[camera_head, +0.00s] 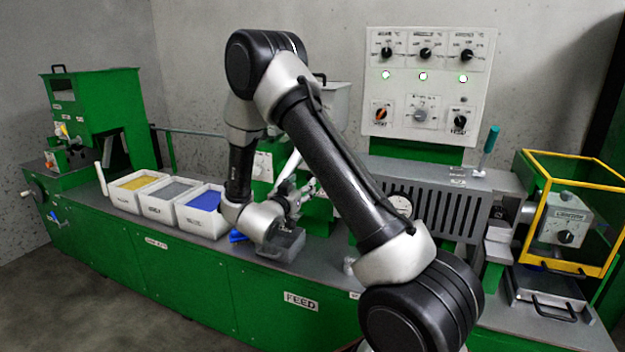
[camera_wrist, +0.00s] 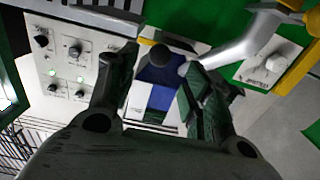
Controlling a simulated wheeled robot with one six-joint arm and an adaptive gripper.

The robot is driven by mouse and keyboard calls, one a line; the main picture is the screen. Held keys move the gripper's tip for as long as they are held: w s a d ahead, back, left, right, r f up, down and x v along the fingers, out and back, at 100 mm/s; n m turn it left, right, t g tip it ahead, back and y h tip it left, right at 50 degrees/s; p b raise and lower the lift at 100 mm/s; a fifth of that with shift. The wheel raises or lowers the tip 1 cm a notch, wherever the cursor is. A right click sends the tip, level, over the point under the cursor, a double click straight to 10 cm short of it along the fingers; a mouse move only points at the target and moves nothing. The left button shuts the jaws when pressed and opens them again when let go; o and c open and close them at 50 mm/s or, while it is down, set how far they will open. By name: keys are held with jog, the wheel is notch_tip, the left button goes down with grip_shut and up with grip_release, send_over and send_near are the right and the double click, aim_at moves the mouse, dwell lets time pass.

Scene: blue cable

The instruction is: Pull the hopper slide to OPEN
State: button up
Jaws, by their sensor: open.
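In the head view the pale hopper (camera_head: 337,103) stands behind my arm, which hides most of it. My gripper (camera_head: 297,185) is low in front of the hopper and partly hidden by its own wrist. In the wrist view my gripper (camera_wrist: 156,68) is open, with a dark finger on each side.
White bins with yellow (camera_head: 138,183), grey (camera_head: 171,191) and blue (camera_head: 205,200) contents stand left on the green bench (camera_head: 200,285). A control panel (camera_head: 430,85) rises behind. A slotted grey housing (camera_head: 455,200) and yellow-framed guard (camera_head: 535,205) stand right.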

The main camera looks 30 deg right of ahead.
jog(key=x, duration=0.7)
jog(key=shift+w+d, duration=0.2)
jog(key=shift+d, duration=0.1)
